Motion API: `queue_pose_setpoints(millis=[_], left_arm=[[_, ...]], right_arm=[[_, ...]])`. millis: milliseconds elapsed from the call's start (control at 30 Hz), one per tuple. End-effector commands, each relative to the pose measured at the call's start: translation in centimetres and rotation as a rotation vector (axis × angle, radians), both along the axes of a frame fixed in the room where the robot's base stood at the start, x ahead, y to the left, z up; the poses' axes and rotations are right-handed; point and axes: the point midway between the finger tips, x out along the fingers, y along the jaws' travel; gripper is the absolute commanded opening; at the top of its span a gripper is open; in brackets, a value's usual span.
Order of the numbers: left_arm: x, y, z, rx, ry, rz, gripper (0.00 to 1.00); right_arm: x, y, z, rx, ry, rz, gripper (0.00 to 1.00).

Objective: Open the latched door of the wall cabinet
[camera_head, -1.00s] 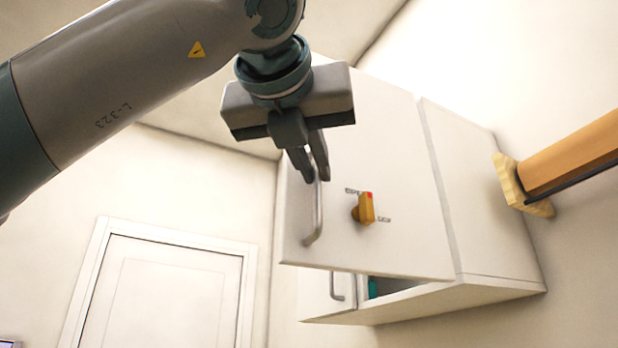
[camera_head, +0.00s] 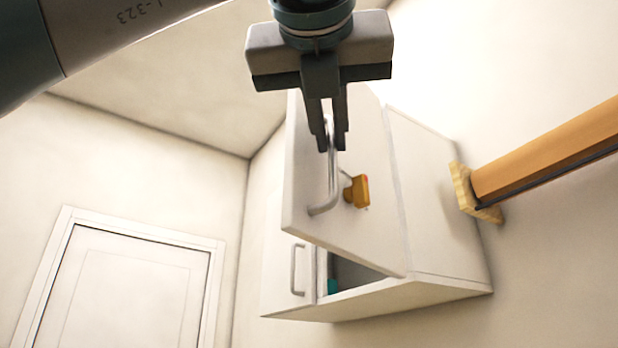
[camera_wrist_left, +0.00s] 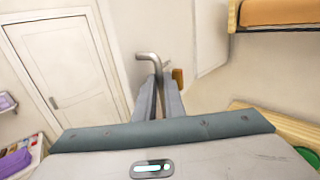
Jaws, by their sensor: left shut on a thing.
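The white wall cabinet (camera_head: 440,230) hangs at the middle right of the head view. Its near door (camera_head: 360,225) stands swung partly open, with the dark inside showing below and behind it. My left gripper (camera_head: 333,148) is shut on the upper part of the door's metal bar handle (camera_head: 331,185), which also shows between the fingers in the left wrist view (camera_wrist_left: 148,57). The orange latch knob (camera_head: 357,191) sits on the door just right of the handle. My right gripper is not in view.
A second cabinet door with its own handle (camera_head: 296,268) is shut at the left. A wooden beam (camera_head: 550,150) juts out right of the cabinet. A white room door (camera_head: 120,290) is at the lower left.

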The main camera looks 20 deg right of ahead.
Motion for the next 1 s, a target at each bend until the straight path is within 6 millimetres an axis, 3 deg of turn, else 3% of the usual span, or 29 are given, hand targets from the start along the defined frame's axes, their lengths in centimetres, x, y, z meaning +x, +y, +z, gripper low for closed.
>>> queue_pose_setpoints(millis=[367,467,500,1000], left_arm=[[0.02,-0.26,0.18,-0.003,-0.004,-0.002,0.0],[0.02,-0.25,0.16,-0.002,-0.003,-0.002,0.26],[0.02,-0.23,0.14,-0.002,-0.003,-0.002,0.28],[-0.31,0.07,0.04,-0.002,-0.001,-0.001,0.28]], right_arm=[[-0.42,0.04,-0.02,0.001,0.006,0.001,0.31],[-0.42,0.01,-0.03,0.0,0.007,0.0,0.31],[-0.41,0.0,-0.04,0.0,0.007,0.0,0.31],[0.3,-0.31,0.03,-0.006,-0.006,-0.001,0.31]])
